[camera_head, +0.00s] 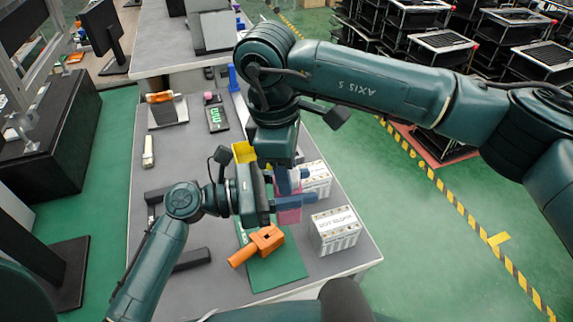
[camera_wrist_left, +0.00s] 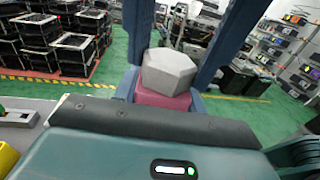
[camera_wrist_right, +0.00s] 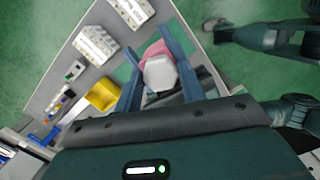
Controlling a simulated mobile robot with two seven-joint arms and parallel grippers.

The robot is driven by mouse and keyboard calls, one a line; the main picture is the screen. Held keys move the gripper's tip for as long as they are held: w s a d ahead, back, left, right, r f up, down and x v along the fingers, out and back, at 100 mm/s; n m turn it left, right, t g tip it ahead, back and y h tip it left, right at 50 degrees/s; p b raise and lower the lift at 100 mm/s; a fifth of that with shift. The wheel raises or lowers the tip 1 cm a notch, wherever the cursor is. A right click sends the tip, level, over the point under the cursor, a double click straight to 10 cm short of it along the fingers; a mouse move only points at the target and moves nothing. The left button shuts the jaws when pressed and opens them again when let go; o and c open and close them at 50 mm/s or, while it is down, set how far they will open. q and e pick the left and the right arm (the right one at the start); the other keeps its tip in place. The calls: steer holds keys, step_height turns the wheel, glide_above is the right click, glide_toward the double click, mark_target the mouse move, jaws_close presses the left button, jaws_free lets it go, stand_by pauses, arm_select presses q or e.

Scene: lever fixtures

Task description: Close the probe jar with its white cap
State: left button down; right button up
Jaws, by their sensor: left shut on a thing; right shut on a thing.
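The pink jar (camera_head: 289,215) is above the table in the head view, partly hidden by my grippers. My left gripper (camera_head: 290,203) is shut on the jar, which also shows in the left wrist view (camera_wrist_left: 163,100). The white cap (camera_wrist_left: 168,72) is a hexagonal block directly over the jar, seeming to meet its top; whether it is fully seated I cannot tell. My right gripper (camera_wrist_right: 157,78) comes down from above, shut on the cap (camera_wrist_right: 160,74), with pink showing behind it. The cap is hidden in the head view.
An orange tool (camera_head: 258,244) lies on a green mat (camera_head: 280,268) near the front. White ribbed boxes (camera_head: 335,231) (camera_head: 316,178) stand to the right. A yellow bin (camera_head: 243,152) is behind my grippers. Black bars and small items lie along the table's left side.

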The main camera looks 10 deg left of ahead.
steer(key=o, duration=0.9)
steer(key=shift+o, duration=0.2)
steer(key=shift+r, duration=0.1)
steer(key=shift+r, duration=2.2)
